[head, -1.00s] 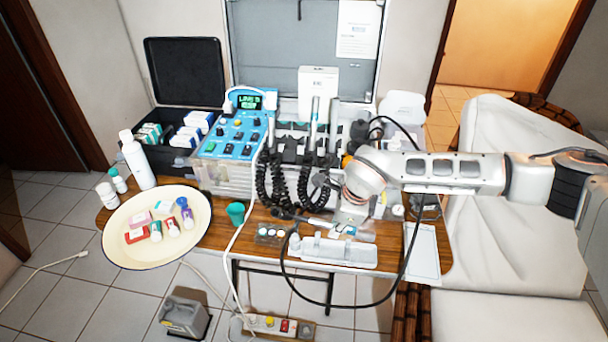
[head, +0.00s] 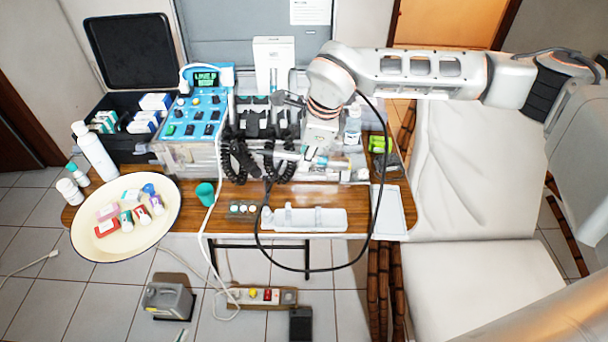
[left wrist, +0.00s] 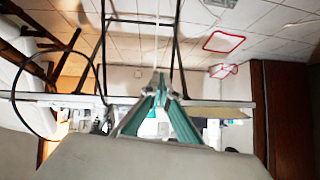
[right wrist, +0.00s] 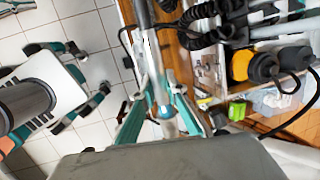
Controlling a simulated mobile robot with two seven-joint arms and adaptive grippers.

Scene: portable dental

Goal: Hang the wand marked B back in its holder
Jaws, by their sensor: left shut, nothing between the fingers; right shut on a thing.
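My right gripper (right wrist: 166,106) is shut on a grey metal wand (right wrist: 145,30), seen in the right wrist view. In the head view the wand (head: 289,155) lies roughly level, its left end in front of the coiled black cords. No letter is readable on it. The row of black holders (head: 254,122) stands at the back of the table, behind and left of my right gripper (head: 306,158). My arm partly covers the row's right end. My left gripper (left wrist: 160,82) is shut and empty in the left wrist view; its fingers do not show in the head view.
A blue control unit (head: 195,115) stands left of the holders. A white tray (head: 335,218), a green cup (head: 205,192) and a cream basin (head: 82,238) are on the front and left. A black cable (head: 372,205) loops over the table's front edge. Coiled cords (head: 236,160) hang below the holders.

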